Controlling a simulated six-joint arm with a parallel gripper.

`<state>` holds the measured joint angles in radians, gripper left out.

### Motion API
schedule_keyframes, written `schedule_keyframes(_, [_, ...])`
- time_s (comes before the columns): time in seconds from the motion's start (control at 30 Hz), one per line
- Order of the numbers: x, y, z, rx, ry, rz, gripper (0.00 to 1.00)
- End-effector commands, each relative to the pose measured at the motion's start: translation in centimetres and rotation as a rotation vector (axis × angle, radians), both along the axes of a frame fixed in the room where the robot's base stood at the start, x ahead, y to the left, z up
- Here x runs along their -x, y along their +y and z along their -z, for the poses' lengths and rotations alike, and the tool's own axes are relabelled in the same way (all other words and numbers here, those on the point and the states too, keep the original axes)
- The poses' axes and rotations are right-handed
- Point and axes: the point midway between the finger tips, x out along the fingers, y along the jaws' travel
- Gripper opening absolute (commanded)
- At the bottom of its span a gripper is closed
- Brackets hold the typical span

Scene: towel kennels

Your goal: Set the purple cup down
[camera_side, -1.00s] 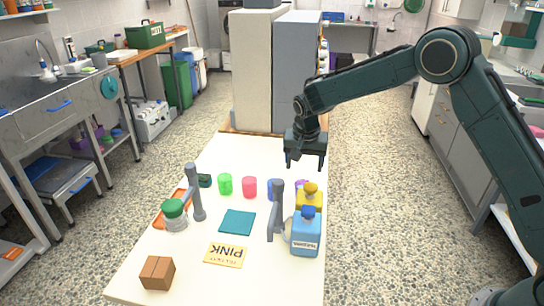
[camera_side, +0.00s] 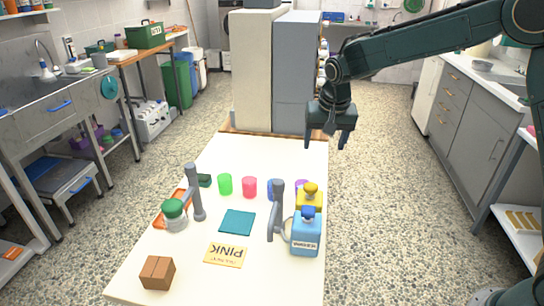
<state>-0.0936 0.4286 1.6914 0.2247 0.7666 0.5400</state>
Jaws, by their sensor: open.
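The purple cup (camera_side: 301,185) stands at the right side of the white table, in the row of cups. It is mostly hidden behind the yellow bottle and the grey post. My gripper (camera_side: 326,145) is open and empty. It hangs in the air above and to the right of the cups, by the table's right edge, clear of the purple cup. A teal cloth (camera_side: 238,222) lies flat on the table, in front of the cups.
Green (camera_side: 225,184), pink (camera_side: 250,187) and blue (camera_side: 273,189) cups stand left of the purple one. A yellow bottle (camera_side: 311,200) and a blue bottle (camera_side: 306,237) stand at the right edge. Grey posts (camera_side: 277,210) rise nearby.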

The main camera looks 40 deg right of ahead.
Motion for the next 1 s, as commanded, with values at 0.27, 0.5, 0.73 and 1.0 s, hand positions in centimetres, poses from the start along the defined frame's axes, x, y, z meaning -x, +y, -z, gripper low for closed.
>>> schedule_keyframes(0.27, [6.0, -0.4, -5.6, -0.002, -0.036, -0.115, 0.69])
schedule_keyframes(0.5, [11.5, -0.7, -8.8, 0.005, -0.065, -0.215, 0.69])
schedule_keyframes(0.73, [17.1, -0.8, -10.7, 0.018, -0.094, -0.313, 0.69])
schedule_keyframes(1.0, [23.6, -0.7, -11.4, 0.04, -0.13, -0.427, 0.69])
